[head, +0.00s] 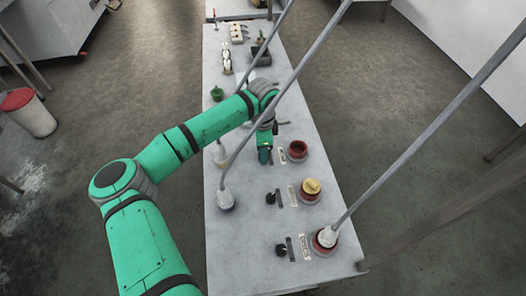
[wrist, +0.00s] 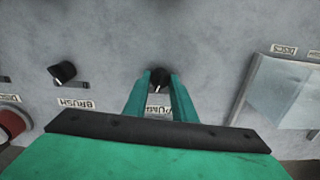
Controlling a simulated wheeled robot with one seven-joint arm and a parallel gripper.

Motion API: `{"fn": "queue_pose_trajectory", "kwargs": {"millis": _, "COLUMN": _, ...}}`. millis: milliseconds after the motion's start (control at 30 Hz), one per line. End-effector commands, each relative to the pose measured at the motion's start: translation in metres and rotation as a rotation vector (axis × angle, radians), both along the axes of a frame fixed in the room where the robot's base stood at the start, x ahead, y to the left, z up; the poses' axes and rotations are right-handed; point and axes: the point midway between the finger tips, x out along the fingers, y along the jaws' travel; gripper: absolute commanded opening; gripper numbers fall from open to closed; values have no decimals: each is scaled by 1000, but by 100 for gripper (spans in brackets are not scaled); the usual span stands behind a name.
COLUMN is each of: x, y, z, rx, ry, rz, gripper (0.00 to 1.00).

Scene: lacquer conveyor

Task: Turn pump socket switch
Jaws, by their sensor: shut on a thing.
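The pump switch is a small black rotary knob (wrist: 160,76) on the grey panel. It shows in the wrist view above a partly hidden label reading PUMP (wrist: 157,110). My gripper (wrist: 160,80) has one green finger on each side of this knob and is shut on it. The exact angle of the knob is hard to tell, as the fingers cover its sides. In the head view my gripper (head: 264,157) points down onto the panel (head: 244,265), left of a red round socket (head: 298,150); the knob is hidden there.
Nearer knobs (head: 270,198) and (head: 282,249) stand beside a yellow-capped socket (head: 312,187) and a plugged socket (head: 326,238). Grey slanting poles (head: 300,70) rise over the panel.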

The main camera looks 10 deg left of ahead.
Motion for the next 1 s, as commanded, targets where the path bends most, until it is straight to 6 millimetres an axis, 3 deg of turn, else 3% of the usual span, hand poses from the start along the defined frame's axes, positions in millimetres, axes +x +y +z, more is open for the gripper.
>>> {"fn": "queue_pose_trajectory", "kwargs": {"millis": 600, "x": -2, "y": 2, "z": -2, "rx": 2, "ry": 8, "rz": 570, "gripper": 2}}
{"fn": "queue_pose_trajectory", "kwargs": {"millis": 1000, "x": -2, "y": 3, "z": -2, "rx": 5, "ry": 8, "rz": 810, "gripper": 2}}
